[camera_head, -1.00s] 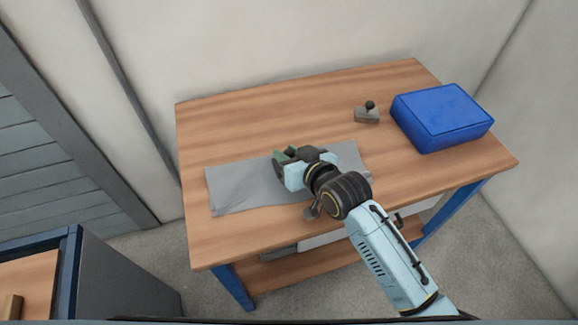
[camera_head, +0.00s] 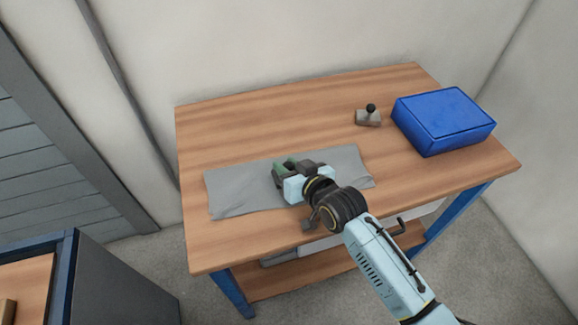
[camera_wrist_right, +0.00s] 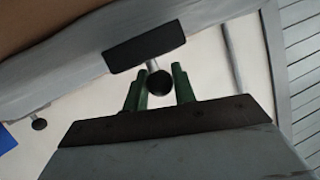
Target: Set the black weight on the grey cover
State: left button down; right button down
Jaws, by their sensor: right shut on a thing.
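The grey cover (camera_head: 235,190) lies flat, slightly wrinkled, across the left and middle of the wooden table. In the right wrist view the green fingers (camera_wrist_right: 158,86) are shut on the round knob of the black weight (camera_wrist_right: 145,46). The weight's dark block is at the cover's grey edge (camera_wrist_right: 60,82) in that view; I cannot tell whether it touches. My left gripper is not in view.
A grey block with a black knob (camera_head: 368,118) stands at the back right of the table (camera_head: 250,125). A blue box (camera_head: 443,121) sits beside it at the right. The table is bare behind the cover. A second bench (camera_head: 60,250) is at lower left.

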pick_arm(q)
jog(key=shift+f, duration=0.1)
pick_arm(e)
jog(key=c, duration=1.1)
grip_release()
jog(key=shift+s+d+f, duration=0.15)
jog(key=shift+s+f, duration=0.05)
jog(key=shift+f, duration=0.3)
jog(key=shift+s+d+f, duration=0.15)
jog(key=shift+f, duration=0.3)
jog(key=shift+c, duration=0.2)
jog(key=shift+r, duration=0.2)
jog(key=p+v, duration=0.1)
jog(key=v, duration=0.2)
jog(key=r+p+v, duration=0.1)
jog(key=v, duration=0.3)
jog(key=p+v, duration=0.1)
jog(key=v, duration=0.3)
jog(key=shift+w+a+r, duration=0.15)
jog(key=shift+r, duration=0.2)
jog(key=shift+s+r, duration=0.2)
jog(key=shift+s, duration=0.15)
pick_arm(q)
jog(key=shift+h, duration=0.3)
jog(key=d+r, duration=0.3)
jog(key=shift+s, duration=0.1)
pick_arm(e)
jog(key=shift+d, duration=0.25)
